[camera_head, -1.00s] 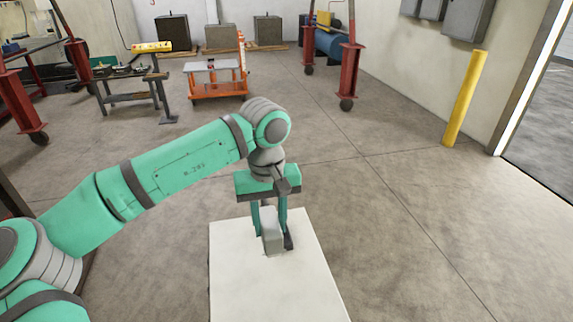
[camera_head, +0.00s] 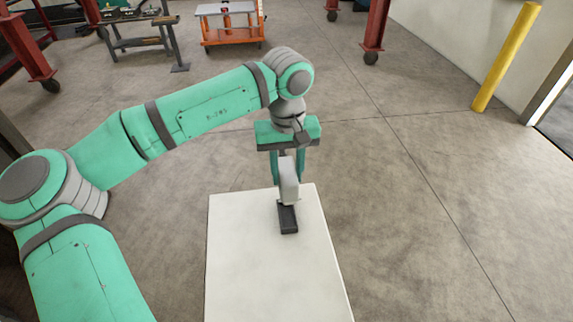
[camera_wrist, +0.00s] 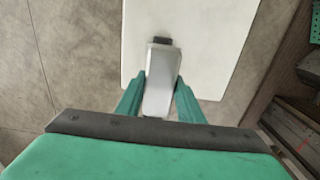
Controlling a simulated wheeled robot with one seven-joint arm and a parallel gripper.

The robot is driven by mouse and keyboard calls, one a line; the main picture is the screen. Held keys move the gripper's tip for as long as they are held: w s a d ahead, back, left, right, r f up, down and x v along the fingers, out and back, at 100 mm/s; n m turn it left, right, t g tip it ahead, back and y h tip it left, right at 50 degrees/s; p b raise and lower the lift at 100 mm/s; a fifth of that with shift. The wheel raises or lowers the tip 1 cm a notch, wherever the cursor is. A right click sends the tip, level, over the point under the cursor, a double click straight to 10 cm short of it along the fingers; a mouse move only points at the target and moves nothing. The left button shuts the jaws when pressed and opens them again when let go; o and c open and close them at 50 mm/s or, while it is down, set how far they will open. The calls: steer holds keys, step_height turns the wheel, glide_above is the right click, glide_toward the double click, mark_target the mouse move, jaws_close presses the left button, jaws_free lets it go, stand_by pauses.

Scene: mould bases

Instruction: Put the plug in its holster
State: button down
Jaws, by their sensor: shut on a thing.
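The plug (camera_head: 289,186) is a light grey block held upright between the fingers of my gripper (camera_head: 288,168). In the wrist view the plug (camera_wrist: 161,82) sits between the two green fingers (camera_wrist: 160,98). The holster (camera_head: 288,219) is a dark grey piece standing on the white table top. The plug's lower end appears just over the back of the holster in the head view; I cannot tell whether they touch. In the wrist view only a small dark part of the holster (camera_wrist: 160,41) shows past the plug, and the rest is hidden.
The white table top (camera_head: 250,270) is otherwise bare. Concrete floor surrounds it. An orange cart (camera_head: 232,28), a workbench (camera_head: 140,35), red posts and a yellow post (camera_head: 505,58) stand farther back, away from the arm.

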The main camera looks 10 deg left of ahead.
step_height(320, 180, down, 8)
steer(key=shift+f, duration=0.15)
stand_by(0.7)
steer(key=shift+s+f, duration=0.1)
steer(key=shift+f, duration=1.55)
stand_by(1.9)
steer(key=c, duration=1.1)
jaws_free()
steer(key=shift+r, duration=0.1)
step_height(320, 180, up, 11)
steer(key=shift+f, duration=0.2)
